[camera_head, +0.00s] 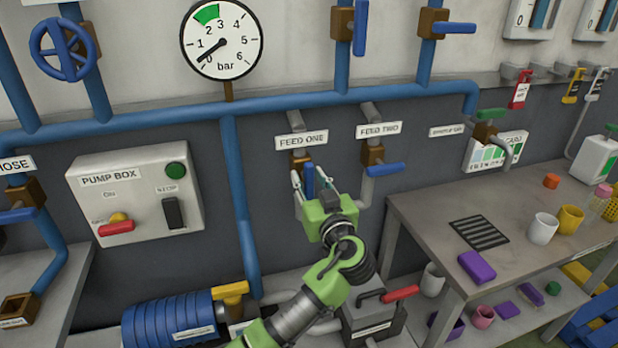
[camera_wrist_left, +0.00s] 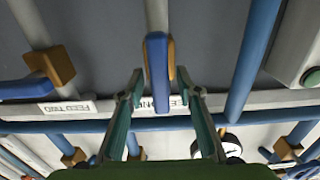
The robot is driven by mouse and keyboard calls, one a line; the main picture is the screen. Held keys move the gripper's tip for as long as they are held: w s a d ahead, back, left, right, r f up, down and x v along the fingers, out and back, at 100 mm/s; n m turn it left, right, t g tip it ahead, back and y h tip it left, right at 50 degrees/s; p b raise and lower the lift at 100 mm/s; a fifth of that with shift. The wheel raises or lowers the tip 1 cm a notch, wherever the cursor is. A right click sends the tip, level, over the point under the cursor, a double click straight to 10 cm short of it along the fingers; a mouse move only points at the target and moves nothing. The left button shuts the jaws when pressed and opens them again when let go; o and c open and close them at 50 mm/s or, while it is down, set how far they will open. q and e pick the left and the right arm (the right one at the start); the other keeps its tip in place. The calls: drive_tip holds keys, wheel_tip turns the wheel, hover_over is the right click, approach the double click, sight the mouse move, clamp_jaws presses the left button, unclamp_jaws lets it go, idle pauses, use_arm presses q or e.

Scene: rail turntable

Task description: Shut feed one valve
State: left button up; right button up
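The feed one valve, under the FEED ONE sign (camera_head: 301,141), has a brown body (camera_head: 300,158) and a blue handle (camera_head: 309,178). The handle points down, in line with its pipe. My left gripper (camera_head: 311,184) is open, with one finger on each side of the handle. In the left wrist view the blue handle (camera_wrist_left: 158,72) stands between the two spread fingers, with a visible gap on both sides. The sign is partly hidden behind the fingers there. My right gripper is not in view.
The feed two valve's blue handle (camera_head: 386,169) sticks out sideways close by on the right. A gauge (camera_head: 222,40) above reads near 0. The pump box (camera_head: 136,195) is to the left. A workbench (camera_head: 420,220) with cups stands at right. A red-handled lever (camera_head: 400,293) is below.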

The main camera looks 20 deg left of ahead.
use_arm(q)
drive_tip(key=shift+c, duration=0.4)
clamp_jaws()
